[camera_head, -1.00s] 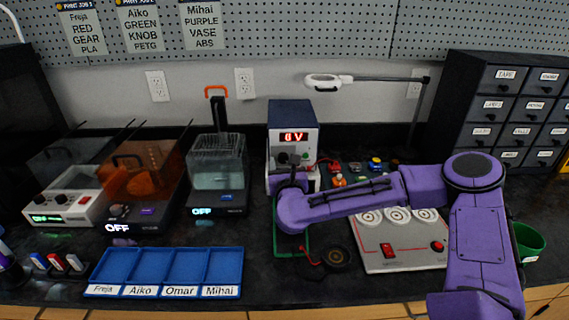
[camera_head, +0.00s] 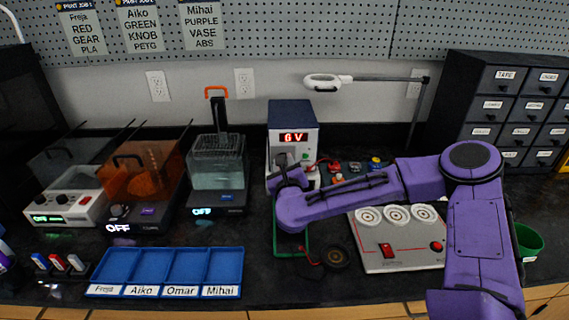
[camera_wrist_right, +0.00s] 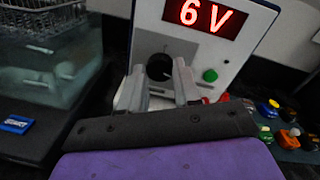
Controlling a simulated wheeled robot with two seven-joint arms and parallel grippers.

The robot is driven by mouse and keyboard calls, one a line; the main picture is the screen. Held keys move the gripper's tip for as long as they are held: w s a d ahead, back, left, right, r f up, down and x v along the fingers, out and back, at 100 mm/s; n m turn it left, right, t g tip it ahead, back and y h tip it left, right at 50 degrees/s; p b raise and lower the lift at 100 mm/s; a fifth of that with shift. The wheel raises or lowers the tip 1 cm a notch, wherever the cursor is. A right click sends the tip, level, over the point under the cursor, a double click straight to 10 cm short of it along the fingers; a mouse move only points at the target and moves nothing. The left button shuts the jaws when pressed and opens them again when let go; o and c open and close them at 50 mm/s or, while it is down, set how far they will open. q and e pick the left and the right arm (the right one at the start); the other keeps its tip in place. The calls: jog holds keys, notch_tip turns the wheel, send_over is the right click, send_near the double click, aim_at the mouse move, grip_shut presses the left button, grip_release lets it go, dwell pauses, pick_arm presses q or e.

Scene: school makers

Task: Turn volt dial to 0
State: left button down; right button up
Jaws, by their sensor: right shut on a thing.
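The power supply (camera_head: 294,115) stands at the back middle of the bench. Its red display (camera_wrist_right: 206,15) reads 6 V in the right wrist view. The round black volt dial (camera_wrist_right: 158,66) is on its white front, below the display. My right gripper (camera_wrist_right: 160,74) is at the dial with one finger on each side, shut on it and visibly rolled relative to the panel. In the head view my right gripper (camera_head: 289,177) hides the dial. My left gripper is not in view.
A green button (camera_wrist_right: 210,75) sits right of the dial. A glass-like tank (camera_head: 217,165) stands to the left. A lamp arm (camera_head: 380,78) reaches over at the right. A blue tray (camera_head: 166,291) and a grey panel with dials (camera_head: 402,258) lie in front.

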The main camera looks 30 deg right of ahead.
jog(key=shift+a+n+g+h+p, duration=0.2)
jog(key=shift+n+p, duration=1.35)
jog(key=shift+n, duration=3.15)
jog(key=shift+d+n+g+h+p, duration=0.1)
jog(key=shift+n+g+h+p, duration=0.3)
jog(key=shift+n+p, duration=2.7)
jog(key=n+b, duration=0.3)
jog(key=shift+f, duration=0.1)
jog(key=shift+a, duration=0.1)
jog(key=o, duration=1.1)
jog(key=shift+c, duration=0.2)
jog(key=shift+n, duration=0.3)
jog(key=b+v, duration=0.2)
jog(key=v, duration=0.7)
jog(key=shift+s+a, duration=0.1)
jog(key=shift+a, duration=0.1)
jog(key=shift+s+a, duration=0.25)
jog(key=shift+s, duration=0.25)
